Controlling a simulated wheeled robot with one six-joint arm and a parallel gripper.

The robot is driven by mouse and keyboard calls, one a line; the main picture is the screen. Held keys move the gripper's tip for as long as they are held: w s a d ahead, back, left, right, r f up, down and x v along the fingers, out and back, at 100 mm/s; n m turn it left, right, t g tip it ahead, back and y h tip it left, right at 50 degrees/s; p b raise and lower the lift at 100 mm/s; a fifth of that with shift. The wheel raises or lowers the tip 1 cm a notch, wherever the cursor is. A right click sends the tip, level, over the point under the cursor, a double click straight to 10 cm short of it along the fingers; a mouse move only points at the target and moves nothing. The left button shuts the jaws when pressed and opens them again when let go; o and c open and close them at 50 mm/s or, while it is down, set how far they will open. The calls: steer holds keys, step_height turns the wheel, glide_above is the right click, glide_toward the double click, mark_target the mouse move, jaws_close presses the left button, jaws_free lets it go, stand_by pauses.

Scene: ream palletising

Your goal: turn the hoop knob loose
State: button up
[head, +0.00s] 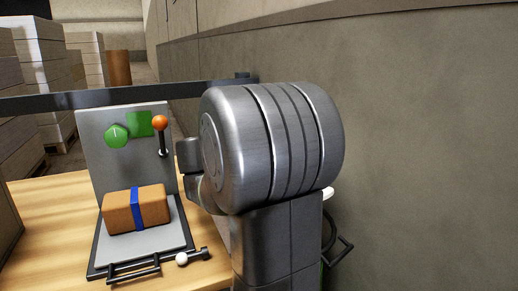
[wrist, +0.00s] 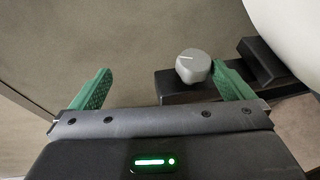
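A grey round knob (wrist: 193,66) with a white pointer line shows in the wrist view, at a dark bracket or bar (wrist: 178,87). I take it for the hoop knob, but no label shows. My gripper (wrist: 163,68) is open, its two green fingers wide apart with nothing held between them. The knob lies off-centre, close beside the right finger's tip; I cannot tell whether they touch. In the head view my arm's large grey joint fills the middle, and neither my gripper's fingers nor this grey knob can be made out.
The wooden table (head: 50,213) carries a grey upright panel (head: 96,162) with a green knob (head: 115,136) and an orange-topped lever (head: 160,123). A blue-banded brown ream (head: 137,208) lies on a tray (head: 185,242). A dark bar (head: 110,98) crosses behind. A wall (head: 430,130) stands right.

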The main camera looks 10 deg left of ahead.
steer(key=shift+m+t, duration=0.3)
steer(key=shift+t, duration=0.1)
steer(key=r, duration=0.6)
steer(key=shift+w+r, duration=0.25)
steer(key=shift+r, duration=0.1)
steer(key=shift+n+g, duration=0.4)
steer(key=f, duration=0.5)
steer(key=shift+s+d, duration=0.15)
steer(key=shift+s, duration=0.25)
steer(key=shift+s+a+r+p, duration=0.3)
steer(key=shift+s+a+r, duration=0.1)
steer(key=shift+s, duration=0.15)
steer(key=shift+s+a+r, duration=0.15)
steer(key=shift+s+r, duration=0.1)
steer(key=shift+s, duration=0.25)
steer(key=shift+c, duration=1)
steer(key=shift+s+r, duration=0.15)
steer(key=shift+s, duration=0.15)
steer(key=c, duration=0.4)
steer(key=shift+o, duration=0.2)
steer(key=s+a+r+p, duration=0.4)
steer(key=s+a+r, duration=0.1)
steer(key=s, duration=0.4)
steer(key=shift+s+a+r, duration=0.3)
steer(key=shift+s+a, duration=0.1)
